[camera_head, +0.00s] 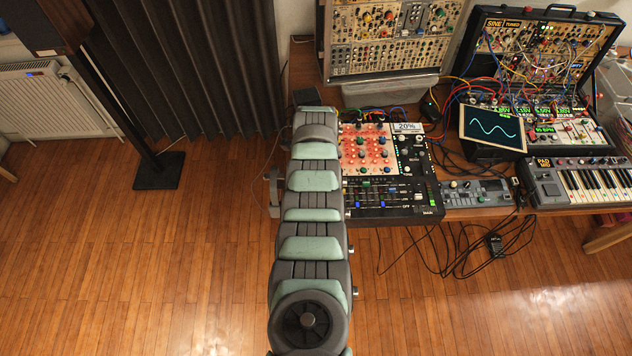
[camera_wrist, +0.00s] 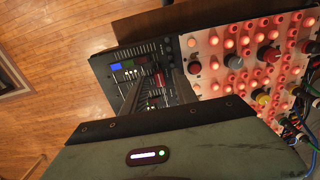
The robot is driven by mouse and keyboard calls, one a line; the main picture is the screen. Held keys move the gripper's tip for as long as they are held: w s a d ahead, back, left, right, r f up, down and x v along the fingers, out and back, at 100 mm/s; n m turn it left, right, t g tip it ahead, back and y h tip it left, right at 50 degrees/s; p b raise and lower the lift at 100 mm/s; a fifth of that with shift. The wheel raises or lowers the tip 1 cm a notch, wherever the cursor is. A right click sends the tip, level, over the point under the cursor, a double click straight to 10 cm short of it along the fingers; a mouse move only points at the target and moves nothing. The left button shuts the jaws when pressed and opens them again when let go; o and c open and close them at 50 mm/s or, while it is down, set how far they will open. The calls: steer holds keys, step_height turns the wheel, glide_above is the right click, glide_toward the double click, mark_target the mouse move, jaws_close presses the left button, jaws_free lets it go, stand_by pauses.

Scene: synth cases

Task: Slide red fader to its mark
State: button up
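The red fader (camera_wrist: 160,79) shows as a small red cap on the black mixer's slider panel in the wrist view. My gripper (camera_wrist: 157,84) reaches over this panel with two dark fingers apart. The red cap appears between them, with no clear contact visible. In the head view my arm covers the left part of the mixer (camera_head: 431,186), and I cannot make out the red fader or my fingertips there. A small "20%" sign (camera_head: 407,127) stands at the back of the mixer. I cannot make out a mark beside the red fader's slot.
Pink-panelled knobs and lit buttons (camera_wrist: 240,55) crowd the area beside the sliders. Blue and white fader caps stand close by. Cables run behind the mixer. A scope screen (camera_head: 493,127), a small synth (camera_head: 478,193) and a keyboard (camera_head: 590,184) stand to the right.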

steer(key=shift+s+f, duration=0.1)
steer(key=shift+f, duration=0.25)
steer(key=shift+c, duration=0.5)
jaws_close()
stand_by(0.8)
